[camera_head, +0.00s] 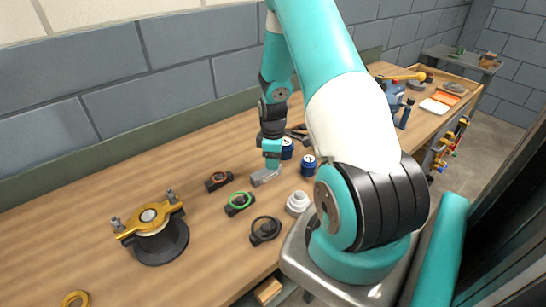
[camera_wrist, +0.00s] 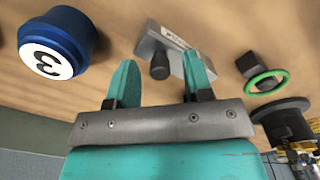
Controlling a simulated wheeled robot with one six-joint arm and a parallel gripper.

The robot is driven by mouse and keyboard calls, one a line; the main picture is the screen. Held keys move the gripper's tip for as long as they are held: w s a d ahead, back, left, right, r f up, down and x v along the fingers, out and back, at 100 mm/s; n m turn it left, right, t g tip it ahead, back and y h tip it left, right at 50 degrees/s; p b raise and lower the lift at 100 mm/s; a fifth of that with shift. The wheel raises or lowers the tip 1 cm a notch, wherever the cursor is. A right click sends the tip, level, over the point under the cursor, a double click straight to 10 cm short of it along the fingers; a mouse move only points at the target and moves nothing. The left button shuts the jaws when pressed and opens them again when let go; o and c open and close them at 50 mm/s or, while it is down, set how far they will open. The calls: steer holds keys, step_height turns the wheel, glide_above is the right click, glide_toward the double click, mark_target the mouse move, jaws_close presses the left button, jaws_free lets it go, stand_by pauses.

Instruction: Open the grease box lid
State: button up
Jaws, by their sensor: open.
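A small grey box (camera_head: 265,178), which I take for the grease box, sits on the wooden bench below my gripper (camera_head: 271,158). In the wrist view the grey box (camera_wrist: 178,46) lies ahead of my fingertips, with a label on its top and a dark round knob (camera_wrist: 160,66) on the side toward me. My gripper (camera_wrist: 158,72) is open and empty, its two teal fingers spread. The knob appears between the fingers in the picture; I cannot tell whether either finger touches it or the box. The lid looks shut.
A blue can marked 3 (camera_wrist: 62,42) stands left of the box in the wrist view. The green-ringed part (camera_wrist: 265,82) lies to the right. A yellow-barred round fixture (camera_head: 152,225), an orange-ringed part (camera_head: 218,181), a black-ringed part (camera_head: 265,230) and a white stepped piece (camera_head: 298,204) are on the bench.

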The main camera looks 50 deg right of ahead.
jaws_close()
stand_by(0.3)
